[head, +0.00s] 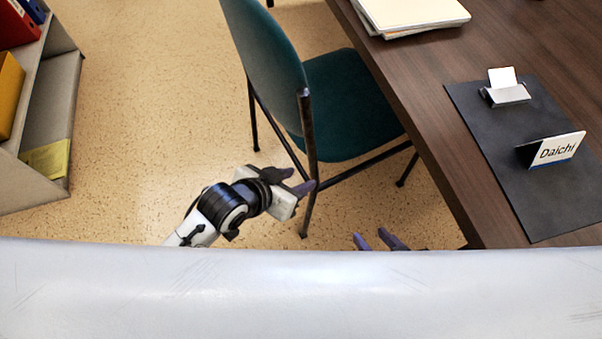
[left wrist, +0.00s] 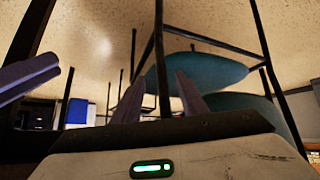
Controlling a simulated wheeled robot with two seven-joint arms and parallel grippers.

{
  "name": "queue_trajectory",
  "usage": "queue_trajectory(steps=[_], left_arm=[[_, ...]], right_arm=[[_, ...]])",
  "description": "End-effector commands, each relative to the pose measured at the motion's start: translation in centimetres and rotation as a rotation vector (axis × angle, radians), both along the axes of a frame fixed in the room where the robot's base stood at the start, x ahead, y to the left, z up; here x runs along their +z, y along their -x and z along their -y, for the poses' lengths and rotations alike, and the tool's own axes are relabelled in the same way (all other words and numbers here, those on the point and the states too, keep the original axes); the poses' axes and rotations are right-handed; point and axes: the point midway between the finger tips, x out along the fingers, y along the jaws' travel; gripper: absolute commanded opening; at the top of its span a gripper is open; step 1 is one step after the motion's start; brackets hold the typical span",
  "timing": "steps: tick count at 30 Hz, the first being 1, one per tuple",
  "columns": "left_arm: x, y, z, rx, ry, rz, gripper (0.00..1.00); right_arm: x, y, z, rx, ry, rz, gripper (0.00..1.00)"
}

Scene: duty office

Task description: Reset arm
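Only the purple fingertips of my right gripper (head: 371,234) show, below the chair and left of the desk. They are apart with no object visible between them; the rest is hidden behind my white body.
A brown desk (head: 440,110) fills the right side. It bears a black mat (head: 500,150), a Daichi name plate (head: 558,150), a card holder (head: 507,94) and papers (head: 415,12). A shelf (head: 50,120) with binders stands at the left. Floor between shelf and chair is clear.

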Motion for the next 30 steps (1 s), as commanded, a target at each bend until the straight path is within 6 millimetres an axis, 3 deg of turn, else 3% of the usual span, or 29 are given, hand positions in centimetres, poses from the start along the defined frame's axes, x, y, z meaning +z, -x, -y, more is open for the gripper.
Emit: queue_trajectory(steps=[15,20,23,30], left_arm=[[0.0,0.0,0.0,0.001,0.001,0.0,0.39],[0.8,1.2,-0.6,0.037,0.03,-0.007,0.39],[1.6,3.1,-2.3,0.103,0.062,-0.012,0.39],[2.8,9.0,-9.5,0.294,0.049,-0.005,0.39]], right_arm=[[-0.1,0.0,0.1,-0.001,0.001,-0.001,0.39],[1.5,-0.1,0.1,-0.002,0.001,0.002,0.39],[3.4,-0.1,0.1,-0.003,0.002,0.006,0.39],[6.2,0.0,0.2,-0.013,0.006,-0.005,0.39]])
